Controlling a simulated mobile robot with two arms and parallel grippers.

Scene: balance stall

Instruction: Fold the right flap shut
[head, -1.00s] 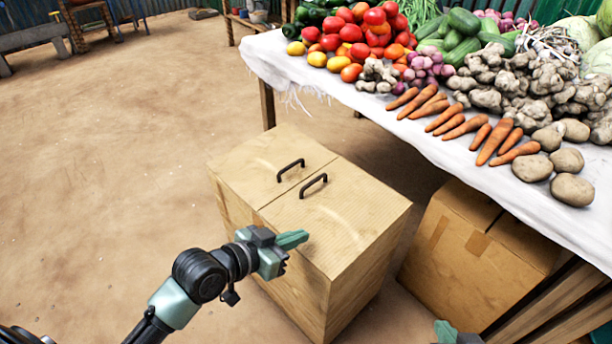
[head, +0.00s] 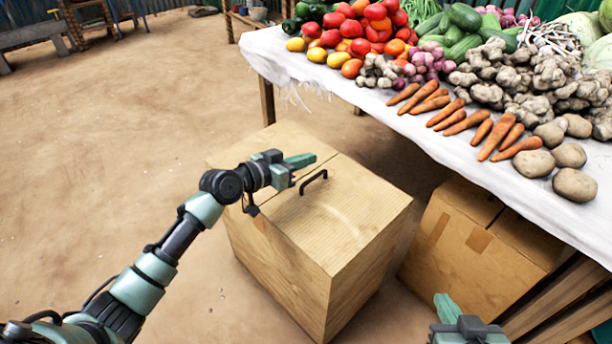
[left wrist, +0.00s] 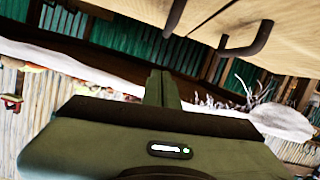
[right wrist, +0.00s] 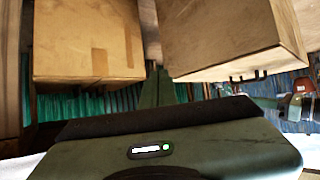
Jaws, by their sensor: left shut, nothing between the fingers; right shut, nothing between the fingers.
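The right flap (head: 345,205) carries a dark handle (head: 313,182). The left flap (head: 285,139) is partly covered by my left gripper (head: 302,160), which hides its handle. My left gripper is shut and empty, over the box top near the seam; I cannot tell whether it touches. In the left wrist view two dark handles (left wrist: 250,40) show above the fingers. My right gripper (head: 445,307) is shut and empty, low at the front, right of the box.
A table with a white cloth (head: 420,125) piled with vegetables stands behind and to the right. Another carton (head: 470,250) sits under it, also seen in the right wrist view (right wrist: 85,45). Wooden slats (head: 560,310) lie at the lower right.

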